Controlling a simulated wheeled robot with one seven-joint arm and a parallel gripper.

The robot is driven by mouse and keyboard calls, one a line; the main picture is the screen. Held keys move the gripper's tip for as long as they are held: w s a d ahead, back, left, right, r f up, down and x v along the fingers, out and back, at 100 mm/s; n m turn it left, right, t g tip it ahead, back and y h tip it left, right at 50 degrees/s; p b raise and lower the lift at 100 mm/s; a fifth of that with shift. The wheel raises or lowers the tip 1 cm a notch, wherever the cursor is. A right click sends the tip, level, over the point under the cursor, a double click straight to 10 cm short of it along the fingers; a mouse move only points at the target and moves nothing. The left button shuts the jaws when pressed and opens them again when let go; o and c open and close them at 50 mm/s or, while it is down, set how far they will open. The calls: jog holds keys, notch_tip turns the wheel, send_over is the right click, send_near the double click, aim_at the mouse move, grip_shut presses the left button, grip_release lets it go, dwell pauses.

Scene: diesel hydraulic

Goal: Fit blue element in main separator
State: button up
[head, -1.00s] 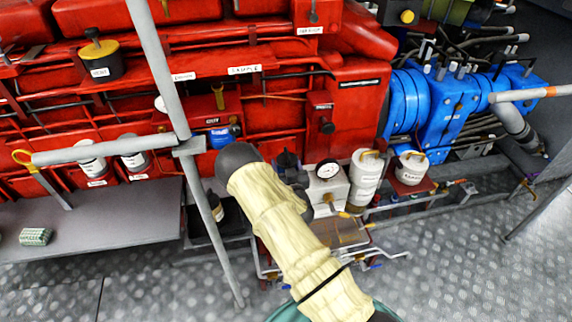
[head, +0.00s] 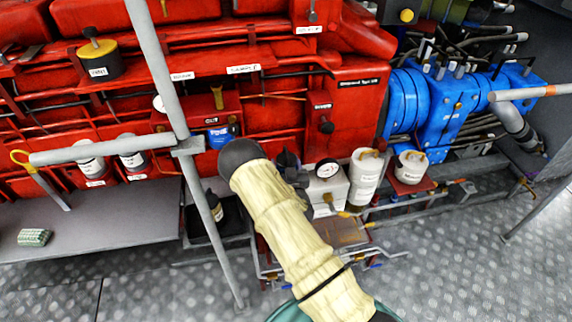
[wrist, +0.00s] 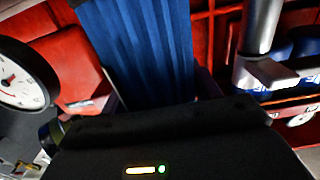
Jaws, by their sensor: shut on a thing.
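In the wrist view, a blue pleated element (wrist: 140,45) stands up from between the fingers of my gripper (wrist: 155,105), which is shut on it. Its top runs out of the picture. In the head view, my gripper (head: 288,170) is a dark shape mostly hidden behind my cream-sleeved arm, left of the gauge, and the element cannot be made out. White canisters stand right of the gauge: a taller one (head: 364,178) and a shorter one (head: 411,167). Their labels are too small to read, so I cannot tell which is the main separator.
A round gauge (head: 327,168) on a white box stands close to my gripper; it also shows in the wrist view (wrist: 18,78). A grey post (head: 160,75) and rail (head: 100,152) cross the left. Red engine behind; grey shelf (head: 110,220) lower left.

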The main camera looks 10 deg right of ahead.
jog(key=shift+s+a, duration=0.1)
dwell(0.8)
jog(key=shift+f+b, duration=3.25)
jog(key=shift+f, duration=0.7)
jog(key=o, duration=1.2)
jog(key=shift+c, duration=0.2)
jog(key=s+b, duration=0.2)
jog(key=s, duration=1.5)
jog(key=shift+d, duration=0.2)
